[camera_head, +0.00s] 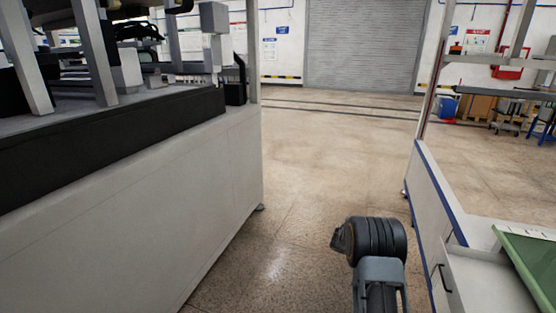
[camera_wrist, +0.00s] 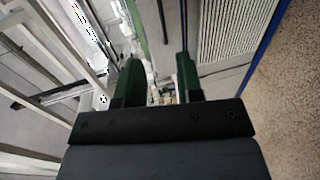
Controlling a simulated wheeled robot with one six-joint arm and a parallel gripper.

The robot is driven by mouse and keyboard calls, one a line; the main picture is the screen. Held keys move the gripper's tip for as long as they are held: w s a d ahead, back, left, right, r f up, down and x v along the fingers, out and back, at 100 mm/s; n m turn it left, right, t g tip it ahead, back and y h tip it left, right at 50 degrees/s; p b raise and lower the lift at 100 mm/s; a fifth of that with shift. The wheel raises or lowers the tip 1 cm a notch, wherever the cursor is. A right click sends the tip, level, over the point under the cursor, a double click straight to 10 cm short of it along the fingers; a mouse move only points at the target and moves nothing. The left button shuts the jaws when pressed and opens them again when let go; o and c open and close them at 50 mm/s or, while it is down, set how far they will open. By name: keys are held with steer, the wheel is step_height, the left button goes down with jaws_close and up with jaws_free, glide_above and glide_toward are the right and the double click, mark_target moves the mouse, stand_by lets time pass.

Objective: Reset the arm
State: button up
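My gripper (camera_wrist: 158,72) shows in the wrist view, with two dark green fingers held apart. The gap between the fingers is empty, and background structure shows through it. In the head view part of my arm (camera_head: 378,242) stands at the lower middle right, above the floor between a large machine and a workbench. The gripper's fingers cannot be made out in the head view.
A large white and black machine (camera_head: 150,195) fills the left. A white workbench (camera_head: 432,205) with blue trim and a green mat (camera_head: 530,255) stands at the right. The floor (camera_head: 325,140) between them is clear back to a grey shutter (camera_head: 360,45).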

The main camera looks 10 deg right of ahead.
steer(key=s+a+r+n+t+y+p, duration=0.1)
steer(key=s+a+r+t+y+p, duration=0.15)
steer(key=a+r+p, duration=0.55)
steer(key=s+a+r+n+t+y+p, duration=0.1)
steer(key=s+a+r+y+p, duration=0.25)
steer(key=r, duration=0.85)
steer(key=s+a+r+n+t+y+p, duration=0.2)
steer(key=s+a+r+t+y+p, duration=0.1)
steer(key=a+r+p, duration=0.3)
steer(key=s+a+r+n+t+y+p, duration=0.2)
steer(key=s+a+r+t+y+p, duration=0.2)
steer(key=a+r, duration=0.7)
steer(key=s+a+p, duration=0.1)
steer(key=s+p, duration=0.1)
steer(key=shift+s+r+y, duration=0.15)
steer(key=shift+s+y, duration=0.15)
steer(key=shift+t, duration=0.25)
